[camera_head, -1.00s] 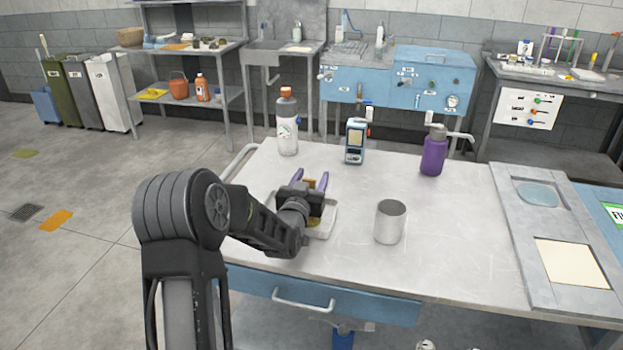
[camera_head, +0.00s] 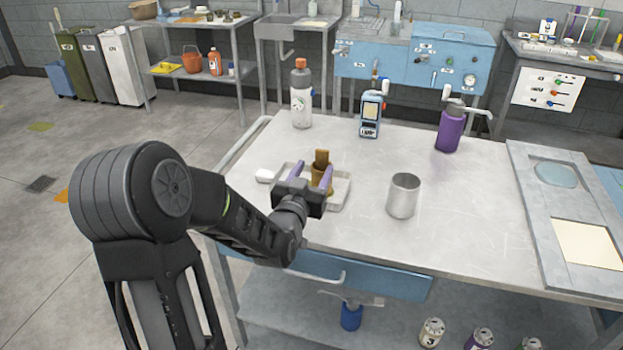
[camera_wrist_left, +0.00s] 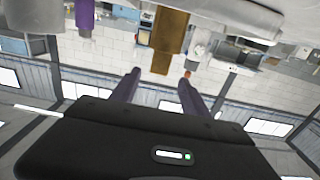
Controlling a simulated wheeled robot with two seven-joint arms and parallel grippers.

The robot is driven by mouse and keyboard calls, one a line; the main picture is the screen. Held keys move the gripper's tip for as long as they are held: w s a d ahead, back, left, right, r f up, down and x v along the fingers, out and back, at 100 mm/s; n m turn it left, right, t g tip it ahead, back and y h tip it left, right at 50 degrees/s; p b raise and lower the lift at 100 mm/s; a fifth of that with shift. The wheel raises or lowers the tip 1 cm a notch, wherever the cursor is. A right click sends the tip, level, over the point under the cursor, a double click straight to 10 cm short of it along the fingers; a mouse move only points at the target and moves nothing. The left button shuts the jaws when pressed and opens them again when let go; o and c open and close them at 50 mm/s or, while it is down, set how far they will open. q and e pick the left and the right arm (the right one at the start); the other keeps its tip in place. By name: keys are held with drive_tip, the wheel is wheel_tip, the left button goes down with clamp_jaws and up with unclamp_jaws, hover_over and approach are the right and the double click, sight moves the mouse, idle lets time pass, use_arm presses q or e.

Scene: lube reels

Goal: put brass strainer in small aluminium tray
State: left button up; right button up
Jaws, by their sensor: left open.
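The brass strainer (camera_head: 321,162) is a brown-gold upright piece. It appears to stand within the outline of the small aluminium tray (camera_head: 342,194), a shallow pale tray on the table; its lower end is partly hidden by my gripper. My left gripper (camera_head: 312,172) is open, its purple fingers pointing away over the tray, with the strainer showing between and just beyond them. My right gripper is not in view.
A metal cup (camera_head: 403,196) stands right of the tray. A small white object (camera_head: 266,176) lies left of the tray. The table's middle right is clear.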

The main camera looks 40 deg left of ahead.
use_arm(q)
drive_tip(key=shift+s+d, duration=0.2)
drive_tip(key=shift+s, duration=0.45)
